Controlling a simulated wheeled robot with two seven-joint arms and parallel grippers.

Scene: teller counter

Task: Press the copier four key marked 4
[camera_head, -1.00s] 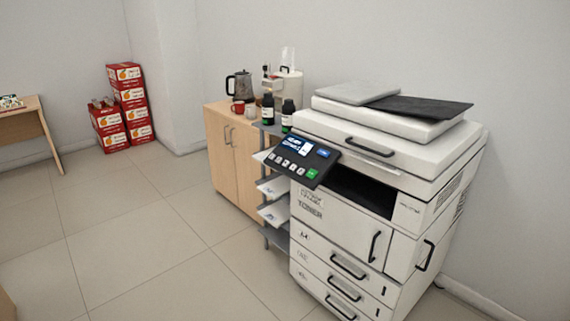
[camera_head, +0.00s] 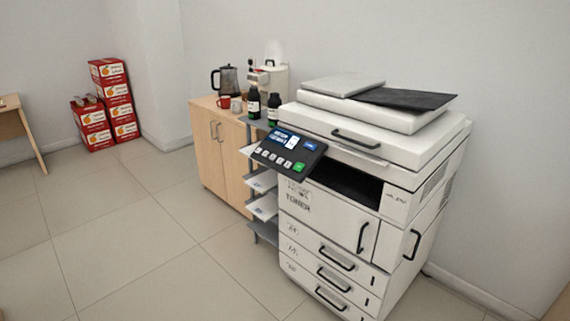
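The white copier (camera_head: 330,211) stands against the back wall, right of the middle of the view. Its dark control panel (camera_head: 290,149) juts out at the upper left front, tilted, with a small lit screen, a blue key, a green key and a row of pale keys. The marks on the keys are too small to read, so I cannot tell which one is the 4. Neither of my grippers shows in the view.
Red boxes (camera_head: 96,125) are stacked at the far left. The tiled floor (camera_head: 130,230) in front is clear.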

